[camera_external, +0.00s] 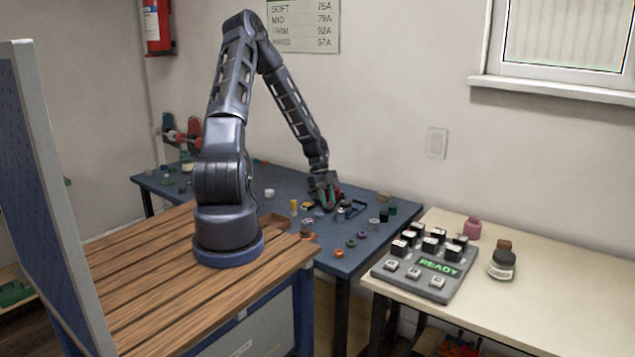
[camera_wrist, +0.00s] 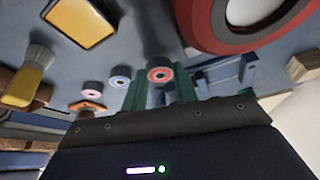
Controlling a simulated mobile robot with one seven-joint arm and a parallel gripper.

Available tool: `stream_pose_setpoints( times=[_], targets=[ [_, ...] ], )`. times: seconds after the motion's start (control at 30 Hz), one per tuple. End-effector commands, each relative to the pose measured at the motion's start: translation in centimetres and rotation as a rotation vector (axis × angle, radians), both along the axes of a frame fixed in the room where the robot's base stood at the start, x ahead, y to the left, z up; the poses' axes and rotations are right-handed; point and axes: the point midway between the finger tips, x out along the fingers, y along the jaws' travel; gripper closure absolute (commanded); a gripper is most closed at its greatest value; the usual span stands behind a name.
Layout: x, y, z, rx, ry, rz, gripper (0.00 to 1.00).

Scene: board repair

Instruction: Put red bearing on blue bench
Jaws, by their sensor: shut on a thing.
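In the external view my gripper (camera_external: 325,197) is low over the back right part of the blue bench (camera_external: 265,178). There the bearing is too small and covered to make out clearly. I cannot tell whether it touches the bench top.
Many small parts lie around my gripper. A large red-and-white round thing (camera_wrist: 245,18) is close in the wrist view, with a yellow-topped piece (camera_wrist: 80,22) at left. A keypad (camera_external: 428,262) stands on the cream table (camera_external: 560,290) at right.

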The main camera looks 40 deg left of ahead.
Motion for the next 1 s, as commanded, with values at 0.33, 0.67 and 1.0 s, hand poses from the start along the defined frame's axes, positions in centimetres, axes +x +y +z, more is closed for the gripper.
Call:
stream_pose_setpoints(
  times=[0.33,0.67,1.0],
  targets=[
    [0.00,0.00,-1.27,0.001,0.000,0.000,0.94],
    [0.05,-0.01,-1.52,0.001,-0.002,-0.001,0.50],
    [0.14,-0.03,-1.47,0.000,-0.004,-0.001,0.50]
  ],
)
